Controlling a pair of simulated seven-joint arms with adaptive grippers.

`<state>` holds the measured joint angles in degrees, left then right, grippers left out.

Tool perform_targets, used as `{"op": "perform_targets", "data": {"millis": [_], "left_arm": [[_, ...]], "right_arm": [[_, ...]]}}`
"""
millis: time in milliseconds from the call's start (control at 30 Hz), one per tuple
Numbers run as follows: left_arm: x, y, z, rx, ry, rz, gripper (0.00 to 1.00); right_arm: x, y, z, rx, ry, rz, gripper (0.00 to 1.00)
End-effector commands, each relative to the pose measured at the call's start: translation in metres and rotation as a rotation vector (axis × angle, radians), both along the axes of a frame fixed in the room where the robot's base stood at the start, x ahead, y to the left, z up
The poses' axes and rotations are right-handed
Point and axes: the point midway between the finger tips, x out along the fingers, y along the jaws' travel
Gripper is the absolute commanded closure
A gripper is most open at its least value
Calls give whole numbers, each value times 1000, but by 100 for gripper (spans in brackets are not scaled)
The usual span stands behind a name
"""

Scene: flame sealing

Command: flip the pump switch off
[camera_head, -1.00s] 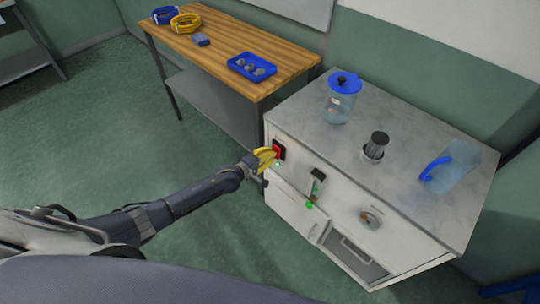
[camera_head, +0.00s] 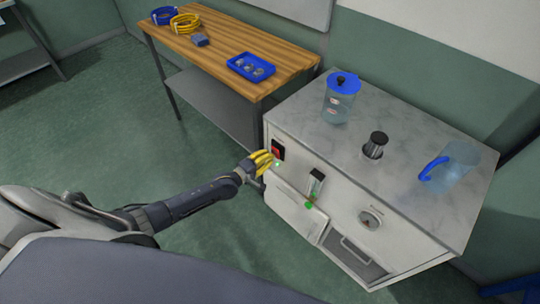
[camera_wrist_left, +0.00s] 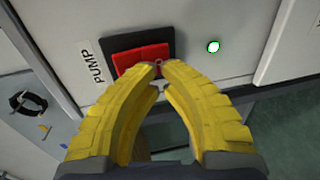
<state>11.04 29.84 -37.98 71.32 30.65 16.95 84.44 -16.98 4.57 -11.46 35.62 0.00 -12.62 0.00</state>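The pump switch is a red rocker (camera_head: 277,149) in a black frame on the left part of the cabinet's front. In the left wrist view the red rocker (camera_wrist_left: 143,58) sits beside the "PUMP" label (camera_wrist_left: 92,62). My left gripper (camera_head: 268,156) has yellow fingers and is at the switch's lower left. In the left wrist view its fingertips (camera_wrist_left: 159,68) come together at the rocker's lower edge, with nothing between them. Whether they touch the rocker I cannot tell. A green light (camera_wrist_left: 213,46) glows beside the switch. My right gripper is not in view.
The white cabinet (camera_head: 292,207) carries a flow meter (camera_head: 316,184) and a round gauge (camera_head: 370,219). On its top stand a blue-lidded jar (camera_head: 341,100), a dark-capped fitting (camera_head: 375,145) and a blue-handled jug (camera_head: 455,168). A wooden table (camera_head: 215,48) stands behind at left.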

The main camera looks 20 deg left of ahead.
Motion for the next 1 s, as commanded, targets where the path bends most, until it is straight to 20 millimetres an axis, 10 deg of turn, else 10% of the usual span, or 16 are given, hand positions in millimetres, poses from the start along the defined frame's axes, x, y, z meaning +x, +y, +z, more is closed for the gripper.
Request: {"op": "perform_targets", "data": {"millis": [533, 1000], "left_arm": [[-89, 33, -2, 0, 4, -8, 100], [-112, 42, -1, 0, 2, -8, 100]], "right_arm": [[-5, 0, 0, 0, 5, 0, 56], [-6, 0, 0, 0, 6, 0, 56]]}}
